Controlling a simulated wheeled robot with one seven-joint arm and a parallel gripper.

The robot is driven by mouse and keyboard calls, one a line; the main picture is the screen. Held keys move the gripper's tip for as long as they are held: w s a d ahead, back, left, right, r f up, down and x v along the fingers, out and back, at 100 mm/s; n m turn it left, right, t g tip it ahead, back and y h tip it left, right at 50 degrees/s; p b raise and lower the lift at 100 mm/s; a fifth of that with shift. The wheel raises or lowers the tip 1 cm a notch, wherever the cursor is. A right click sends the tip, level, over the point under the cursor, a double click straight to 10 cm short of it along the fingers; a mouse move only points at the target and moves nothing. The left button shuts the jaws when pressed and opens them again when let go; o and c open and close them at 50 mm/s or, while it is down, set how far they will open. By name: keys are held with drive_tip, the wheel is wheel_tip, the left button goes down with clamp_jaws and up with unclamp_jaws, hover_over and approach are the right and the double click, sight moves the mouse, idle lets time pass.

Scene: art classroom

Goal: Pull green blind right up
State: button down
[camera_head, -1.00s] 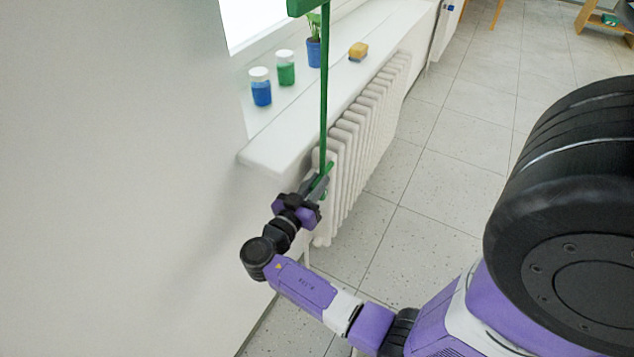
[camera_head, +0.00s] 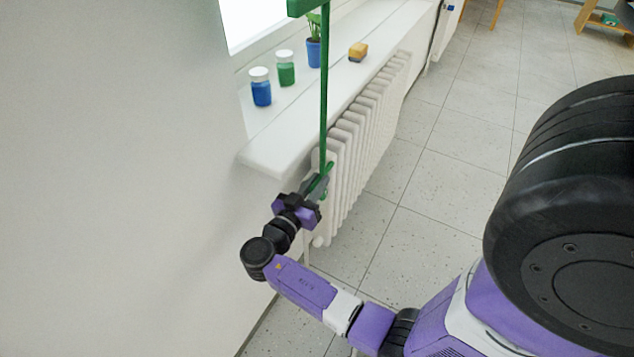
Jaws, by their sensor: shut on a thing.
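The green blind (camera_head: 303,7) shows only as a short green piece at the top edge, in front of the bright window; the rest of it is out of view. A green pull strap (camera_head: 324,95) hangs straight down from it, past the front of the windowsill. My gripper (camera_head: 318,185) is at the strap's lower end, beside the radiator, and is shut on the green end piece there. The fingertips partly hide that end piece.
The white windowsill (camera_head: 270,156) holds a blue jar (camera_head: 261,90), a green jar (camera_head: 286,71), a potted plant (camera_head: 313,52) and a yellow-brown sponge-like block (camera_head: 358,51). A white radiator (camera_head: 362,135) stands below it.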

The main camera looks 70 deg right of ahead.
sight(321, 164)
drive_tip(key=r, duration=0.1)
drive_tip(key=r+p, duration=0.1)
drive_tip(key=r, duration=0.1)
drive_tip(key=r+p, duration=0.1)
drive_tip(key=r, duration=0.1)
drive_tip(key=shift+w+r, duration=0.15)
drive_tip(key=shift+w, duration=0.15)
drive_tip(key=c, duration=1.4)
unclamp_jaws()
drive_tip(key=shift+s+f, duration=0.1)
drive_tip(key=shift+f, duration=0.1)
drive_tip(key=b+v, duration=0.2)
drive_tip(key=v, duration=0.6)
drive_tip(key=shift+s, duration=0.1)
